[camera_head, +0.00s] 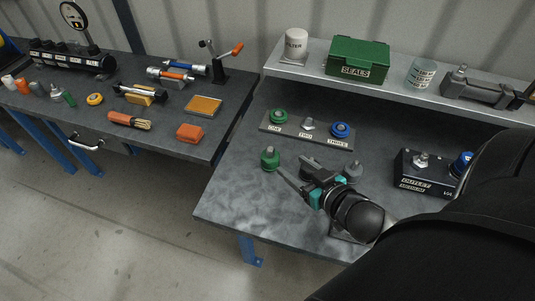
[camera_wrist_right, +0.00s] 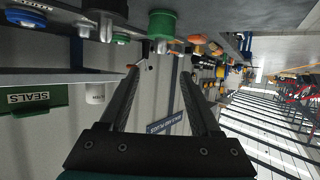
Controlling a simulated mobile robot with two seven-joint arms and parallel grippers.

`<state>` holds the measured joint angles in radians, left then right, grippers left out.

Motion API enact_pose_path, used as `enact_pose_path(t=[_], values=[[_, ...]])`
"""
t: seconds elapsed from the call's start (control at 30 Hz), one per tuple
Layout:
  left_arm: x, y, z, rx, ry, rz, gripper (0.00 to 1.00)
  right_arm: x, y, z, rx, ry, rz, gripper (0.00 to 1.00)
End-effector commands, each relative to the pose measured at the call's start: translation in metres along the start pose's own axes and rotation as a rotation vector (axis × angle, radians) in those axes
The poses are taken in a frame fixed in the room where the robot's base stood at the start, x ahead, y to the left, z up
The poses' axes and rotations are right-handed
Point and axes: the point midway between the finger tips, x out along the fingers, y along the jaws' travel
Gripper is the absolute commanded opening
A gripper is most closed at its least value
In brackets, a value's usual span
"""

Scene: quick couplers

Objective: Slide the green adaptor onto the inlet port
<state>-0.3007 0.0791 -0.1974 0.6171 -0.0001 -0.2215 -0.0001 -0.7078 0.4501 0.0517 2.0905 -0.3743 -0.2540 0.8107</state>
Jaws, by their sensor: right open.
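A green adaptor (camera_head: 270,160) stands upright on the bench, just beyond the fingertips of my right gripper (camera_head: 291,166). The right gripper is open and empty, with its fingers held low and pointing toward the upper left. In the right wrist view the green adaptor (camera_wrist_right: 162,25) shows past the open fingers (camera_wrist_right: 163,73). Another green part (camera_head: 279,116) sits at ONE on the rack. I cannot make out a port labelled inlet; the right part of the block marked OUTLET (camera_head: 420,185) is hidden by my arm. My left gripper is not in view.
The rack (camera_head: 318,136) also holds a metal part at TWO and a blue one (camera_head: 340,130) at THREE. A grey part (camera_head: 352,169) stands beside my gripper. A shelf with a green SEALS box (camera_head: 357,60) runs behind. The bench's front left is clear.

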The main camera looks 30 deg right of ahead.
Motion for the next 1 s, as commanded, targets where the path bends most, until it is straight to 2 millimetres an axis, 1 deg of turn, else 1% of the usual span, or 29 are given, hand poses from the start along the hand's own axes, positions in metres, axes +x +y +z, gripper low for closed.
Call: enact_pose_path(t=[0.03, 0.1, 0.17, 0.27, 0.4, 0.53, 0.77, 1.0], values=[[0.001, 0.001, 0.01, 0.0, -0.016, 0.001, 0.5, 0.009, 0.0, 0.0, 0.0, 0.002, -0.001, 0.64], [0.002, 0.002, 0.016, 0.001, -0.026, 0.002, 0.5, 0.019, 0.0, 0.0, -0.001, 0.003, -0.001, 0.64], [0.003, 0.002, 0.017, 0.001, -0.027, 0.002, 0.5, 0.027, 0.0, 0.0, -0.002, 0.002, 0.0, 0.64], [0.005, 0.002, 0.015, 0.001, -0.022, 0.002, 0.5, 0.041, 0.0, 0.001, 0.0, 0.001, 0.0, 0.64], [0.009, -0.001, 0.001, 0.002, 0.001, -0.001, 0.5, 0.059, 0.0, 0.001, -0.001, 0.001, 0.0, 0.64], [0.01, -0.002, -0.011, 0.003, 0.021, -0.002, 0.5, 0.07, 0.0, 0.001, 0.001, -0.001, 0.0, 0.64], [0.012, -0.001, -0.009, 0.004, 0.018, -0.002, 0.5, 0.079, 0.0, 0.002, 0.0, -0.001, 0.001, 0.64], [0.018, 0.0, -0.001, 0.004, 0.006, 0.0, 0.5, 0.108, 0.001, 0.006, -0.001, 0.0, 0.001, 0.64]])
